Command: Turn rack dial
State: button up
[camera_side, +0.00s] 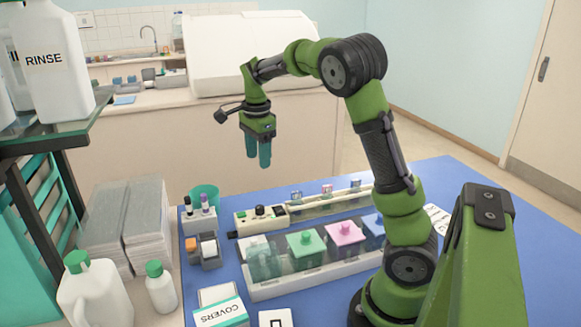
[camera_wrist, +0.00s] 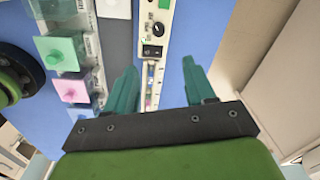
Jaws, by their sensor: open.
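The rack is a long cream unit (camera_side: 300,211) on the blue mat, with a control panel at its left end in the side view. A round black dial (camera_side: 259,210) stands on that panel. In the wrist view the dial (camera_wrist: 158,29) shows at the top, with a black rocker switch (camera_wrist: 152,51) just below it. My gripper (camera_side: 258,163) hangs in the air above the panel, fingers pointing down, apart from the dial. In the wrist view its two teal fingers (camera_wrist: 158,70) are spread with nothing between them.
A staining tray (camera_side: 300,283) with green, pink and blue lidded wells lies in front of the rack. Marker pens in a holder (camera_side: 197,216), small blocks and a teal cup (camera_side: 205,192) stand left of the panel. White bottles (camera_side: 92,292) stand further left.

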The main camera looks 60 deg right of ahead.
aim_at(260, 207)
jog(key=f, duration=0.5)
jog(key=f+m, duration=0.1)
jog(key=f, duration=0.4)
jog(key=f+m, duration=0.1)
jog(key=f, duration=0.4)
jog(key=shift+w+d+f, duration=0.15)
jog(key=shift+w+f, duration=0.15)
jog(key=shift+f, duration=0.1)
jog(key=shift+c, duration=0.4)
grip_shut()
